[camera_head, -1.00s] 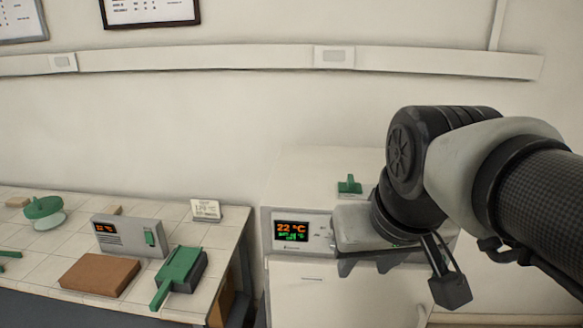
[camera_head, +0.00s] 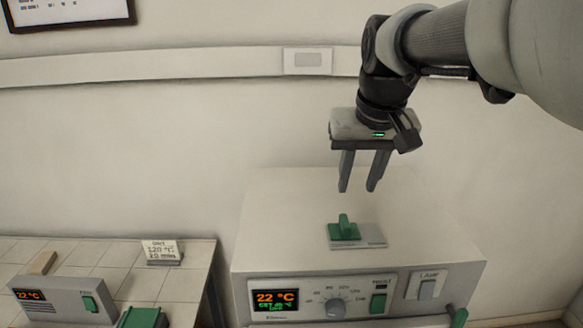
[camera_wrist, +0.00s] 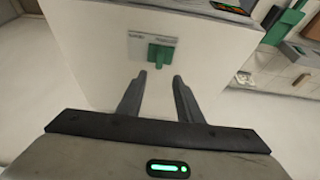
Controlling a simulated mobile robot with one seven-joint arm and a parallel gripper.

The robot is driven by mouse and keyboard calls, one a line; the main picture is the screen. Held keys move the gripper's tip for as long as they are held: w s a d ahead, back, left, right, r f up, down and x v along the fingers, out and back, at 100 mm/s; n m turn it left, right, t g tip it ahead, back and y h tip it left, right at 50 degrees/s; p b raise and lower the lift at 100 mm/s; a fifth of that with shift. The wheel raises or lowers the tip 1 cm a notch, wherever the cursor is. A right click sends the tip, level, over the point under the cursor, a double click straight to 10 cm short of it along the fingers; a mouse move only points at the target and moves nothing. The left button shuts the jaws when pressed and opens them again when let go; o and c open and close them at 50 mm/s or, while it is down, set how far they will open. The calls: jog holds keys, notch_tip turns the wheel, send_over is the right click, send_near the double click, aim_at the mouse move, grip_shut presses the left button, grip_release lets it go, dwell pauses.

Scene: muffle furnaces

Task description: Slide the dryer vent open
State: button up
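The dryer (camera_head: 290,210) is a white box with a front control panel that reads 22 °C. On its top is the vent, a grey plate (camera_head: 372,240) with a green slider knob (camera_head: 344,228) towards the plate's left side. My gripper (camera_head: 357,188) points down above the dryer top, higher than the knob and apart from it. Its two fingers are spread with nothing between them. In the wrist view the green knob (camera_wrist: 161,57) lies beyond the open fingertips (camera_wrist: 160,76), roughly in line with the gap.
The dryer panel has a round dial (camera_head: 335,307), a green switch (camera_head: 378,303) and a grey lamp switch (camera_head: 426,289). A tiled bench (camera_head: 120,262) at left holds a grey control box (camera_head: 60,300) and a small sign (camera_head: 161,252). The wall stands behind.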

aim_at(345, 221)
jog(key=x, duration=1.4)
grip_shut()
